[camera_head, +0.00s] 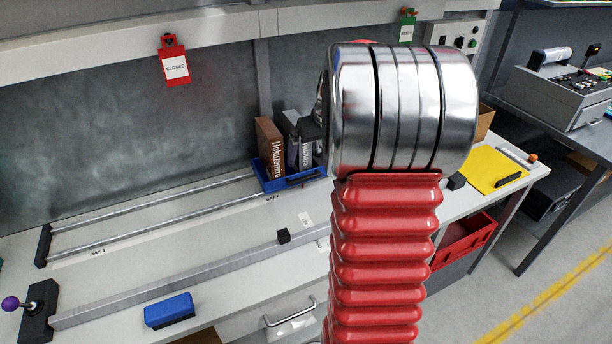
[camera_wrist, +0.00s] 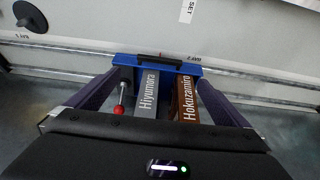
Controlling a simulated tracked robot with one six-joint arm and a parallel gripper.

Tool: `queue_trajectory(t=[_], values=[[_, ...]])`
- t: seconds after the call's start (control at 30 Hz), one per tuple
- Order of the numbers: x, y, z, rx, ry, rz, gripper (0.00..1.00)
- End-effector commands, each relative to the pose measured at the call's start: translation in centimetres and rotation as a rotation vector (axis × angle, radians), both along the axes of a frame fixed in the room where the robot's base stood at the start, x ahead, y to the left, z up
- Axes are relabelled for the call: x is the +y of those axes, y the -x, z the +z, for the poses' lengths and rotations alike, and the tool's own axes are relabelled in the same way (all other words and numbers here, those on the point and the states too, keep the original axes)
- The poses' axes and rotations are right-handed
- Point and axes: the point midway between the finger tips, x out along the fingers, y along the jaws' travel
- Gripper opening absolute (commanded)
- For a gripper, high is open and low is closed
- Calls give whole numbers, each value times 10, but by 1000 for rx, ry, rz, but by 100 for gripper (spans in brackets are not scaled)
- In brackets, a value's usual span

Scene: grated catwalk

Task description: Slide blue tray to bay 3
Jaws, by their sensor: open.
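The blue tray (camera_head: 270,182) sits on two metal rails (camera_head: 150,222) on the bench against the back wall. It holds a brown book (camera_head: 269,145) and a grey book (camera_head: 304,155) standing upright. A black handle (camera_wrist: 160,59) is on the tray's edge in the wrist view, where the tray (camera_wrist: 190,69) lies ahead of my jaws. My gripper (camera_wrist: 158,76) is open, its dark fingers on either side of the books; I cannot tell whether they touch the tray. A bay label (camera_head: 272,198) is beside the tray and another (camera_head: 97,252) is farther left; their digits are hard to read. My arm hides part of the tray's right side.
A purple-knobbed lever (camera_head: 12,303) stands at the left end of a long metal bar (camera_head: 165,285). A blue block (camera_head: 169,311) lies at the front. The rails left of the tray look clear.

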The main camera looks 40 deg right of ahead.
Motion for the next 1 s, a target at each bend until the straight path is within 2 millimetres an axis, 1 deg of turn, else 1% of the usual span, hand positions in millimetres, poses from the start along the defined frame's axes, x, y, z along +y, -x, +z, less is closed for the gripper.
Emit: queue_trajectory(t=[0.17, 0.8, 1.0], values=[[-1, -5, -15, 3, -3, 1, 100], [-11, -39, -102, 3, -2, 0, 100], [-14, -47, -120, 2, -2, -1, 100]])
